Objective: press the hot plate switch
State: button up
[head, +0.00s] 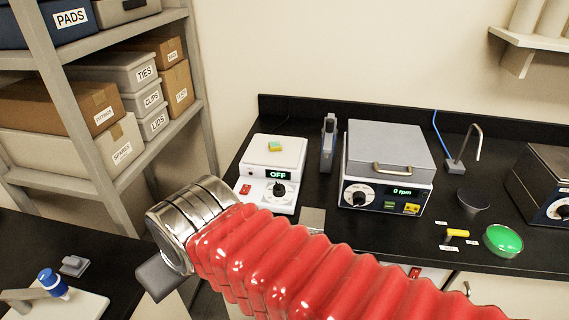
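The hot plate (283,153) is a white box with a pale flat top on the black bench, left of centre. Its front has a dark display reading OFF and a black knob (279,190). A small red rocker switch (245,189) is at the left of its front. My red ribbed arm reaches in from the lower right and ends in a metal collar. A grey block beneath the collar appears to be part of my gripper (160,277), apart from and in front of the hot plate. Its fingers are not clearly seen.
A green dish (503,240) and a sink tap (473,140) are farther right. Shelves with labelled boxes stand left.

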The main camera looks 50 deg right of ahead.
aim_at(245, 188)
jog(key=z, duration=1.45)
